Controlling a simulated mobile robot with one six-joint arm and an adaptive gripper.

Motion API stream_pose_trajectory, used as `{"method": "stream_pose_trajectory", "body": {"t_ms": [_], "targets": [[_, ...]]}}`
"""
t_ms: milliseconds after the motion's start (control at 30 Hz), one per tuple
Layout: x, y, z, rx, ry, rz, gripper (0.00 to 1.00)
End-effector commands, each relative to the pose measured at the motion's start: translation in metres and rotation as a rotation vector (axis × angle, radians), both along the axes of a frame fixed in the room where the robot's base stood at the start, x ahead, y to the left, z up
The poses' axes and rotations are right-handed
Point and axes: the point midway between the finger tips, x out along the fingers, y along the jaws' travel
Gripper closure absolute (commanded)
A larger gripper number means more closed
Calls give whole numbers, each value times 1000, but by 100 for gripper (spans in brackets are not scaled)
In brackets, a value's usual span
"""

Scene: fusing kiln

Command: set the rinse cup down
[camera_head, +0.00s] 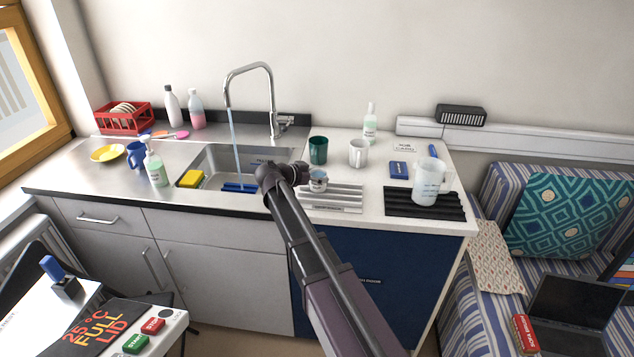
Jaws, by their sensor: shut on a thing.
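A small pale cup with a bluish band, which I take to be the rinse cup (317,182), is at the tip of my gripper (305,174). My gripper is shut on it. The cup looks upright, over or at the back left of a light grey ribbed mat (345,195). I cannot tell whether its base touches the mat or the counter. My gripper hides its left side.
Water runs from the tap (250,72) into the sink (215,165) at the left. A green cup (318,150) and a white mug (358,153) stand behind. A clear jug (428,182) stands on a black ribbed mat (398,203) at the right.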

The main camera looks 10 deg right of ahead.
Motion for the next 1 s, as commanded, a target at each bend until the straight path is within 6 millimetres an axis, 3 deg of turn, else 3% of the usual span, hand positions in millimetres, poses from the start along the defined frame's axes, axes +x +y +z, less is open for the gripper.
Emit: {"method": "stream_pose_trajectory", "body": {"t_ms": [567, 600, 667, 1000], "targets": [[0, 0, -8, 0, 0, 0, 70], [0, 0, -8, 0, 0, 0, 20], [0, 0, -7, 0, 0, 0, 2], [0, 0, -7, 0, 0, 0, 0]]}}
